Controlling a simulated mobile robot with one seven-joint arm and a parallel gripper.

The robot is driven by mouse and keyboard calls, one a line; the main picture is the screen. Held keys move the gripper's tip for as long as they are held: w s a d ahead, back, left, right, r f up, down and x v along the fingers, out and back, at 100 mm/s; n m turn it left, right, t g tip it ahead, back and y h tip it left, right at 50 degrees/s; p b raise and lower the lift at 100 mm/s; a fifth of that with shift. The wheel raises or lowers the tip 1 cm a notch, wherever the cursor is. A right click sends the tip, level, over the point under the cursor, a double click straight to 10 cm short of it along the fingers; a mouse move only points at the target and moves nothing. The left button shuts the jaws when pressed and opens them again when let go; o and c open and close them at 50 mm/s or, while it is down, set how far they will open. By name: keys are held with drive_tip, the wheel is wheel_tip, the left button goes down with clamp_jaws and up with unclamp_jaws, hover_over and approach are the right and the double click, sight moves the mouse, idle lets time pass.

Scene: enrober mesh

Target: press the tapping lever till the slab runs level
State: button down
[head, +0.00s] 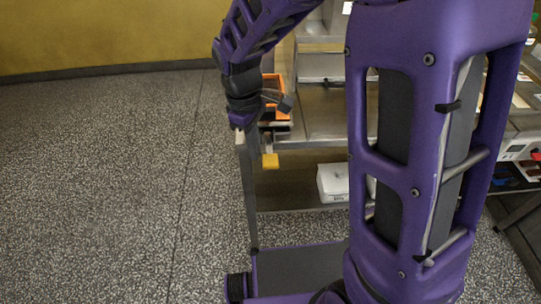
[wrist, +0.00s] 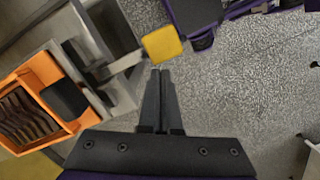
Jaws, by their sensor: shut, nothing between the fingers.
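The tapping lever shows as a yellow pad (head: 270,161) at the left front corner of the steel bench in the head view. In the wrist view the yellow pad (wrist: 163,44) lies just beyond my fingertips. My gripper (wrist: 160,72) is shut and empty, its tips close to the pad's lower edge; I cannot tell whether they touch. In the head view my gripper (head: 239,125) is partly hidden by my wrist, above and left of the pad. An orange tray (wrist: 44,86) with a brown ridged slab (wrist: 26,118) lies at left in the wrist view.
The steel bench (head: 318,112) stands right of my gripper, with a lower shelf holding a white box (head: 333,183). The orange tray (head: 283,116) is partly hidden behind my wrist. Speckled floor (head: 110,180) is clear at left. My arm hides much of the bench.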

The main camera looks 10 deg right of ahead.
wheel_tip(320, 180, up, 17)
drive_tip(key=a+p, duration=0.1)
drive_tip(key=p, duration=0.2)
drive_tip(key=shift+w+a+r, duration=0.2)
drive_tip(key=shift+w, duration=0.25)
drive_tip(key=shift+f, duration=0.1)
idle(0.7)
